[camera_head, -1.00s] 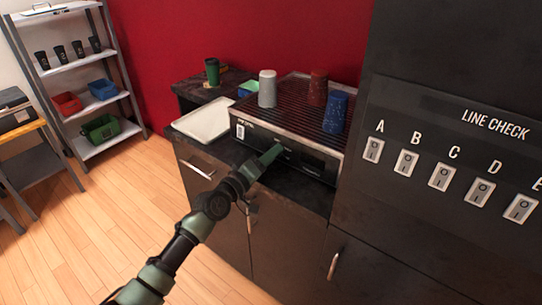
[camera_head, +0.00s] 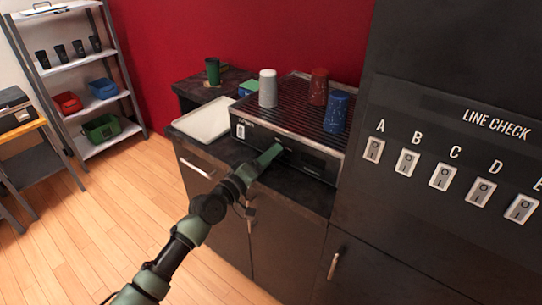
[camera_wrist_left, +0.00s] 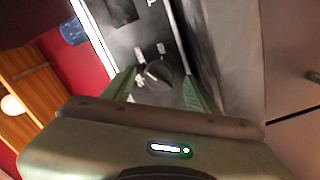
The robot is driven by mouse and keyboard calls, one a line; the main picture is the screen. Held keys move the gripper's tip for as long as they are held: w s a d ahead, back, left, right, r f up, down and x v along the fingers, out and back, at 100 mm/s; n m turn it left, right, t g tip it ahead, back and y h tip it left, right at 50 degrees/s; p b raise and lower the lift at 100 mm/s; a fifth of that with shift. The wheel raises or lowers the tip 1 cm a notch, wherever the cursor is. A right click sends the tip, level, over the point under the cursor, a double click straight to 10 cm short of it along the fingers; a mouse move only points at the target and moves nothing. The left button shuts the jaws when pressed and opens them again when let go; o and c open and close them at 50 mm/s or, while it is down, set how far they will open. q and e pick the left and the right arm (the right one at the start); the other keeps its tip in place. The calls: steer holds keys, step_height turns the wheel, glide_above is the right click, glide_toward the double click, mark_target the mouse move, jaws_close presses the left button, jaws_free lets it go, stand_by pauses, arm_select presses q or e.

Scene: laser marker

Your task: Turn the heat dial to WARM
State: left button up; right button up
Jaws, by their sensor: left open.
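The heat dial (camera_wrist_left: 158,74) is a dark round knob on the front panel of the black warmer (camera_head: 300,152), with small pale marks beside it in the left wrist view. Its lettering is too small to read. My left gripper (camera_head: 277,150) reaches the warmer's front in the head view and covers the dial there. In the left wrist view its green fingers (camera_wrist_left: 156,88) are open, one on each side of the dial. I cannot tell whether they touch it. My right gripper is not in view.
A white cup (camera_head: 268,88), a red cup (camera_head: 319,85) and a blue cup (camera_head: 336,112) stand on the warmer's ribbed top. A white tray (camera_head: 204,121) lies to its left. A tall dark panel with labelled switches (camera_head: 441,177) stands close on the right.

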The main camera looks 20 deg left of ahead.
arm_select(q)
steer(key=v, duration=0.6)
steer(key=shift+s, duration=0.3)
steer(key=shift+a, duration=0.1)
